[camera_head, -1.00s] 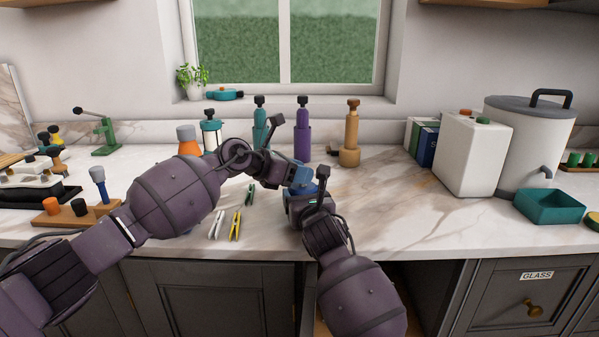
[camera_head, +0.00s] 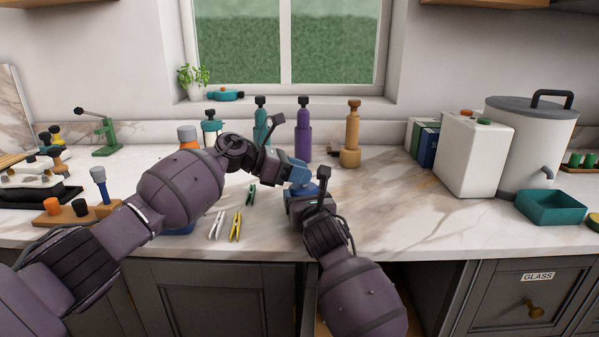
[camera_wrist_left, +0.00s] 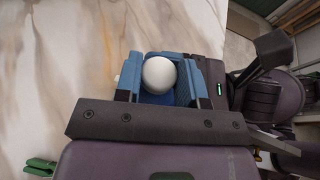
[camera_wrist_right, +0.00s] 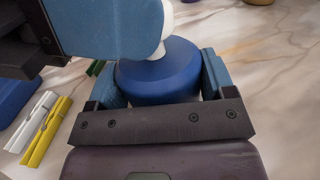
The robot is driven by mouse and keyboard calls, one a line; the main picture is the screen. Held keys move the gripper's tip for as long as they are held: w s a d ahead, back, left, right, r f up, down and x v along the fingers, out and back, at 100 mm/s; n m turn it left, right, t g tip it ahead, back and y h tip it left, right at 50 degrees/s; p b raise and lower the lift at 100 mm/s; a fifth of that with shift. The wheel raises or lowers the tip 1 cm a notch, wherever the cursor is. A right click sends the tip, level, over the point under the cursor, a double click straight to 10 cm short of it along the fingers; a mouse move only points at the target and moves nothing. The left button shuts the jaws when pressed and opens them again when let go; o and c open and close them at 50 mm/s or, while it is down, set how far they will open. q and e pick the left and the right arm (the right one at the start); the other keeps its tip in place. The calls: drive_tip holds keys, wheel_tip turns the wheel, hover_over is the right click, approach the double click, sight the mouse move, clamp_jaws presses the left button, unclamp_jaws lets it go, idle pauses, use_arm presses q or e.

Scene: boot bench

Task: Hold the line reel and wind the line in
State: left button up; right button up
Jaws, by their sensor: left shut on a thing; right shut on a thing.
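The line reel (camera_wrist_right: 160,72) is a blue round body with a white knob (camera_wrist_left: 159,75) on its crank. My right gripper (camera_wrist_right: 160,85) is shut on the blue body, one finger on each side, just above the counter. The left wrist view shows my left gripper (camera_wrist_left: 160,78) shut on the white knob, above the reel. In the head view my left gripper (camera_head: 300,175) comes in over my right gripper (camera_head: 306,195), and the two hide most of the reel. No loose line can be made out.
White and yellow clothespins (camera_head: 235,226) and a green one (camera_head: 251,195) lie left of the grippers. Several upright pump-like bottles (camera_head: 303,130) stand behind. A white canister (camera_head: 472,155) and a teal bin (camera_head: 548,206) are at the right. The counter between is clear.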

use_arm(q)
drive_tip(key=shift+f, duration=0.1)
drive_tip(key=o, duration=0.9)
drive_tip(key=shift+o, duration=0.2)
drive_tip(key=v, duration=1.2)
use_arm(e)
drive_tip(key=o, duration=1)
